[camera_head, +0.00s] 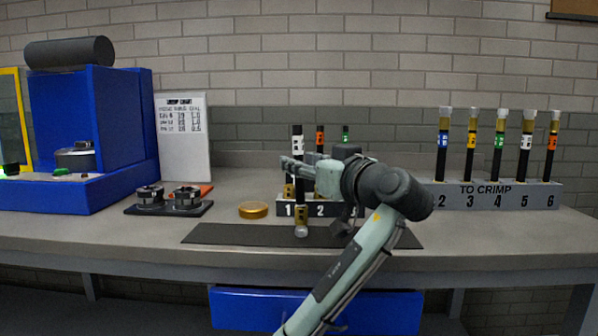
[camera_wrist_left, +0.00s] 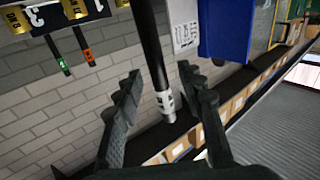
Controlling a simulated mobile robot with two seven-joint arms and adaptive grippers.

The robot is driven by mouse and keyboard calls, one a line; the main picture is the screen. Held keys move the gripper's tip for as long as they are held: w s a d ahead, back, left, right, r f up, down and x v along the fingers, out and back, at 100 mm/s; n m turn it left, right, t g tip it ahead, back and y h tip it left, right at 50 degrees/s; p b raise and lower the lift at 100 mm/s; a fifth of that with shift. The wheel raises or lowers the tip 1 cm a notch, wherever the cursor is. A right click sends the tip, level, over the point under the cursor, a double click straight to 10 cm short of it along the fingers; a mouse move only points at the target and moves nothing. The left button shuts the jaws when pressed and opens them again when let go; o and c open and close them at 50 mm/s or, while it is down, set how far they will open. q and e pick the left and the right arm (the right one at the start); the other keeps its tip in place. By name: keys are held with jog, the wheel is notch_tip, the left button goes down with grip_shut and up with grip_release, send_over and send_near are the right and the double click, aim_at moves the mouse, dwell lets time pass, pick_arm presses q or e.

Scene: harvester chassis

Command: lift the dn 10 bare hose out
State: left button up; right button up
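A black hose (camera_head: 301,200) with a white band near its top and a brass fitting at its bottom stands upright in front of the small numbered rack (camera_head: 330,209), its lower end over the dark mat. I cannot tell whether that end touches the mat. My left gripper (camera_head: 288,168) is at the hose's upper part. In the left wrist view the same hose (camera_wrist_left: 149,45) passes between the spread fingers of the left gripper (camera_wrist_left: 160,70), with gaps visible on both sides. Its DN marking is not readable. My right gripper is not in view.
Hoses with orange (camera_head: 320,135) and green (camera_head: 345,131) bands stand behind my left arm. A "TO CRIMP" rack (camera_head: 487,203) with several hoses is at the right. A yellow round dish (camera_head: 254,210), two dark fixtures (camera_head: 168,207) and a blue machine (camera_head: 95,130) are at the left.

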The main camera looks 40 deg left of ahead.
pick_arm(q)
jog(key=shift+x, duration=0.8)
jog(key=shift+f, duration=0.1)
jog(key=shift+c, duration=0.6)
jog(key=shift+d, duration=0.1)
grip_shut()
